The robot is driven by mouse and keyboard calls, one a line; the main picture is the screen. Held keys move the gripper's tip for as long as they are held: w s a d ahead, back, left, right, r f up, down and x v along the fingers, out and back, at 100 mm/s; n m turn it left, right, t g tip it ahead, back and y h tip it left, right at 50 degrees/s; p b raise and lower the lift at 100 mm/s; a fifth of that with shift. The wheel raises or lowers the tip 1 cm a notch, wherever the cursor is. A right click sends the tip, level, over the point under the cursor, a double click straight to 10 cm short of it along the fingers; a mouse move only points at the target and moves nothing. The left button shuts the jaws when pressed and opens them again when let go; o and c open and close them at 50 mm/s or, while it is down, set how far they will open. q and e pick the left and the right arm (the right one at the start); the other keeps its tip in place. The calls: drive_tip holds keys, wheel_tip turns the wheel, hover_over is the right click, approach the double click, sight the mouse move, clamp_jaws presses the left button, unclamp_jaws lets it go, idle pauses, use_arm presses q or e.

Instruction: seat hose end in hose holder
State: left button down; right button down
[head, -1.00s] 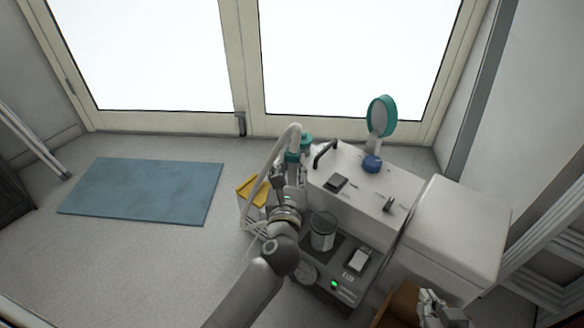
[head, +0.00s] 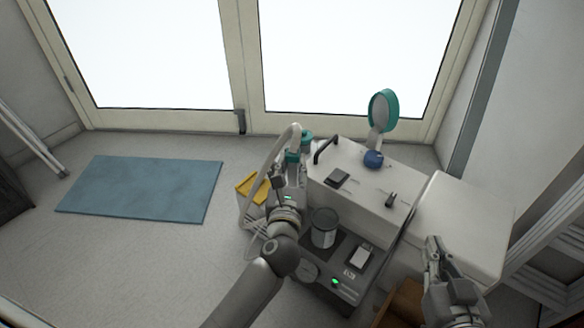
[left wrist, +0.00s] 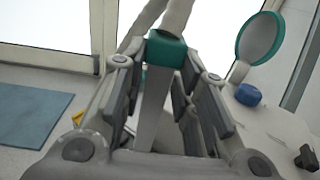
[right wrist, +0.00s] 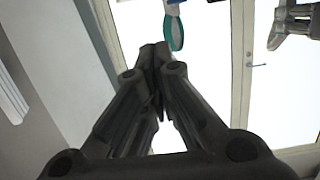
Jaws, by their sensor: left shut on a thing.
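The hose end has a teal collar (head: 292,156) and a pale hose (head: 270,150) that arches above it. My left gripper (head: 289,172) is shut on the hose end at the left end of the white unit. In the left wrist view the teal collar (left wrist: 166,48) and a grey body below it sit between the fingers. A second teal part (head: 306,138) stands just behind the collar; I cannot tell whether it is the hose holder, or whether the two touch. My right gripper (head: 433,245) is shut and empty, above the unit's right part.
The white unit (head: 350,195) carries a black handle (head: 326,149), a blue knob (head: 373,159) and a teal-rimmed disc (head: 383,112). A glass jar (head: 323,230) stands in front. Floor around the blue mat (head: 140,188) is clear.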

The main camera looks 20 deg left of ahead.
sight(292, 179)
use_arm(q)
drive_tip(key=shift+f+b, duration=0.4)
use_arm(e)
drive_tip(key=shift+w+a+r+t+y, duration=0.15)
drive_tip(key=shift+r+t, duration=0.3)
drive_tip(key=shift+r, duration=0.25)
drive_tip(key=shift+w+a+r+t+y, duration=0.15)
drive_tip(key=shift+r+t, duration=0.25)
drive_tip(key=shift+r, duration=0.35)
drive_tip(key=shift+w+a+r+t+y, duration=0.15)
drive_tip(key=shift+r+t, duration=0.3)
drive_tip(key=shift+r, duration=0.25)
use_arm(q)
drive_tip(key=shift+f, duration=0.1)
use_arm(e)
drive_tip(key=shift+f, duration=0.1)
drive_tip(key=shift+f+h, duration=0.15)
drive_tip(key=shift+h, duration=0.1)
use_arm(q)
drive_tip(key=shift+f, duration=0.1)
